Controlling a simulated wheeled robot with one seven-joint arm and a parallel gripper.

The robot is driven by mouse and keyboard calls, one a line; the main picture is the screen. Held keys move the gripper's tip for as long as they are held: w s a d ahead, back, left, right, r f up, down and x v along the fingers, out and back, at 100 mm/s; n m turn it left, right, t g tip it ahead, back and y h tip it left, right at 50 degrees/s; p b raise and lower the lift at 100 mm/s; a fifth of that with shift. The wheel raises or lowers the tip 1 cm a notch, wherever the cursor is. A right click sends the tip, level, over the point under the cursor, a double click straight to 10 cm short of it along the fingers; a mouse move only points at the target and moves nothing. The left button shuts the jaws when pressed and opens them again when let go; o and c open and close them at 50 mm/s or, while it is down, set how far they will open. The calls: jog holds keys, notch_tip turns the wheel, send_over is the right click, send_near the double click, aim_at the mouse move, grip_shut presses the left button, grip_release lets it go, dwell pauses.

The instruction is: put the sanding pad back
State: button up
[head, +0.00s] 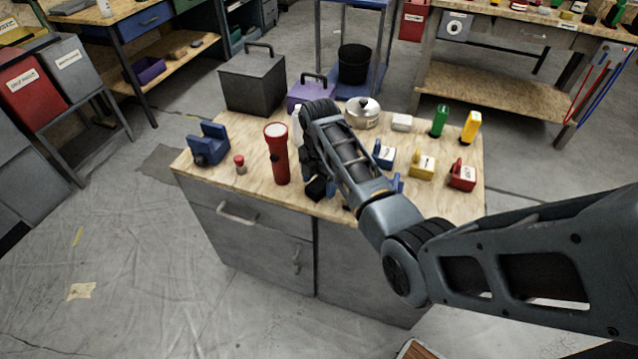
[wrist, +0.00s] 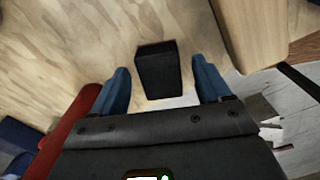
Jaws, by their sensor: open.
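A black block (wrist: 159,72), which looks like the sanding pad, is between the two blue fingers of my gripper (wrist: 162,88) in the wrist view. A gap shows on each side of it, so the fingers are open and not holding it. Pale wooden tabletop lies around it. In the head view my gripper (head: 316,176) is low over the front part of the workbench (head: 225,185), just right of the red flashlight (head: 277,152). My arm hides much of this area. Whether the block touches the tabletop is hard to tell.
The flashlight (wrist: 72,130) is close on the left in the wrist view. A pale wooden piece (wrist: 255,30) stands close on the right. A blue vise (head: 209,145) is at the bench's left; small yellow (head: 422,166) and red (head: 462,175) boxes are at the right.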

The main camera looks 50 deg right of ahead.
aim_at(319, 183)
notch_tip(319, 183, up, 11)
dwell(0.4)
dwell(1.2)
